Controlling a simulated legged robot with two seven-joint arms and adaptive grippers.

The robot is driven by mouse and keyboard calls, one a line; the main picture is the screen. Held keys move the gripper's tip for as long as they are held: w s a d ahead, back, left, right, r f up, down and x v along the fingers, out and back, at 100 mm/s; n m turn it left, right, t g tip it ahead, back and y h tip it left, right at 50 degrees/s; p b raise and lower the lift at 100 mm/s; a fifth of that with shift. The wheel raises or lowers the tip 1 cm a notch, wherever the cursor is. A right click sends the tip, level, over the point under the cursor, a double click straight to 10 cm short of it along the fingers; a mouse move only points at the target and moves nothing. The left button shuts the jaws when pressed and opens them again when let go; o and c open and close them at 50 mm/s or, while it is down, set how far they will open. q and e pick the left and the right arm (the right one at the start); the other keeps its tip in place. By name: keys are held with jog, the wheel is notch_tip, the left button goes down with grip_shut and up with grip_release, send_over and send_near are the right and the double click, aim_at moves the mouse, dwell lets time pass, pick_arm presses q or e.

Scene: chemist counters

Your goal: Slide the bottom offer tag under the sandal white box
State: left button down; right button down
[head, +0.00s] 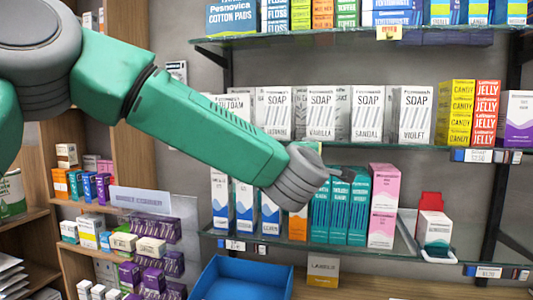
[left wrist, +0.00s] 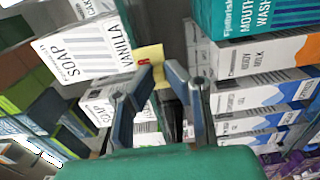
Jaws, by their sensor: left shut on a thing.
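The sandal white box (head: 368,113) stands upright on the middle glass shelf, between the vanilla and violet soap boxes. A yellow tag (left wrist: 150,56) with a red mark is between my left gripper's (left wrist: 158,68) fingers in the left wrist view, near the vanilla soap box (left wrist: 86,50). The left gripper is shut on this tag. In the head view my left gripper (head: 341,174) is just below the middle shelf, left of and below the sandal box; the held tag is mostly hidden there. Another yellow tag (head: 388,33) hangs on the top shelf edge. My right gripper is not in view.
The middle glass shelf (head: 400,147) carries several soap boxes, candy and jelly boxes. Below it stand teal mouthwash boxes (head: 340,215) and pink boxes (head: 383,205), close to the gripper. A blue bin (head: 243,280) and a labels box (head: 323,270) are lower down.

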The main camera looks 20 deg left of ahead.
pick_arm(q)
jog(key=d+f+p, duration=0.1)
jog(key=d, duration=1.2)
jog(key=shift+w, duration=0.4)
jog(key=c, duration=1.6)
grip_release()
jog(key=shift+w+r, duration=0.1)
jog(key=shift+r, duration=0.1)
jog(key=s, duration=0.8)
jog(key=s+d, duration=0.1)
jog(key=s, duration=0.3)
